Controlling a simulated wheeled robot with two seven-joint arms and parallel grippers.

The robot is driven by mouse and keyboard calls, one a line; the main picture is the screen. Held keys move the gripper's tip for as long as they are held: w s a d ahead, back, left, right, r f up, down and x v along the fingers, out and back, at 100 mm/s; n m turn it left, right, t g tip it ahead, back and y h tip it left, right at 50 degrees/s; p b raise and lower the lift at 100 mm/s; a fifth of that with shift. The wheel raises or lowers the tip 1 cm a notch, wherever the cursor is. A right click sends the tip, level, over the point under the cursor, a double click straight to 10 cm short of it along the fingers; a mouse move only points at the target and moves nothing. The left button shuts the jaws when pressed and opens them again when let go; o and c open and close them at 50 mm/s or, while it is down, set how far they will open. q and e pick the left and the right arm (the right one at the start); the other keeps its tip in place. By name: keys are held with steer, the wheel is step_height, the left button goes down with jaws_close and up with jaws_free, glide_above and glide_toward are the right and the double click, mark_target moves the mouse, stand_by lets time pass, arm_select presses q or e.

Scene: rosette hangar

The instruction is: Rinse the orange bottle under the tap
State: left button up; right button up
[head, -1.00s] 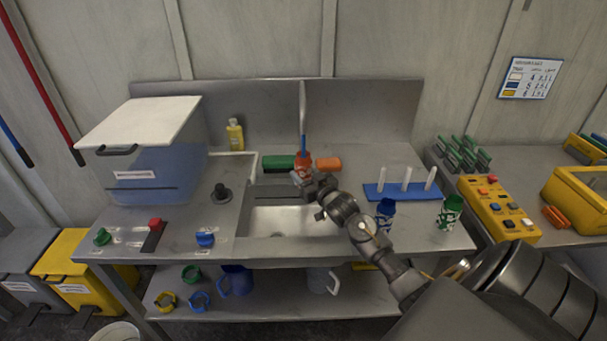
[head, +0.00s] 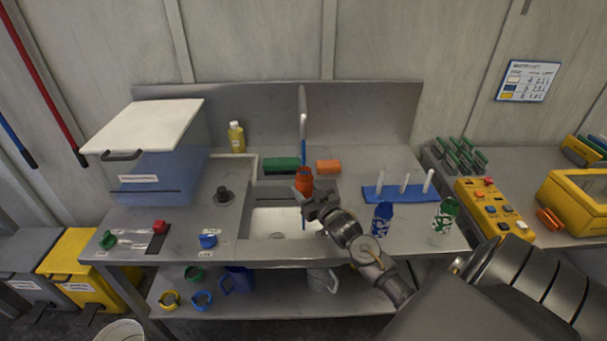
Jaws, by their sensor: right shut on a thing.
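The orange bottle (head: 304,180) is upright over the sink basin (head: 270,221). My right gripper (head: 307,199) is shut on its lower part and partly hides it. The tap (head: 303,122) stands behind the sink, and a thin blue stream (head: 303,154) comes down from it. The stream shows above the bottle and again below it, down in the basin. I cannot tell whether the bottle is in the stream or just in front of it. My left gripper is out of view.
A green block (head: 281,164) and an orange block (head: 328,167) lie behind the sink. A blue rack with white pegs (head: 385,193), a blue bottle (head: 382,219) and a green bottle (head: 445,215) stand to the right. A lidded clear tank (head: 150,180) stands left.

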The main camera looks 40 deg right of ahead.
mark_target(304, 194)
steer(key=shift+s+a+p, duration=0.65)
steer(key=shift+s+a, duration=0.35)
steer(key=shift+s, duration=0.3)
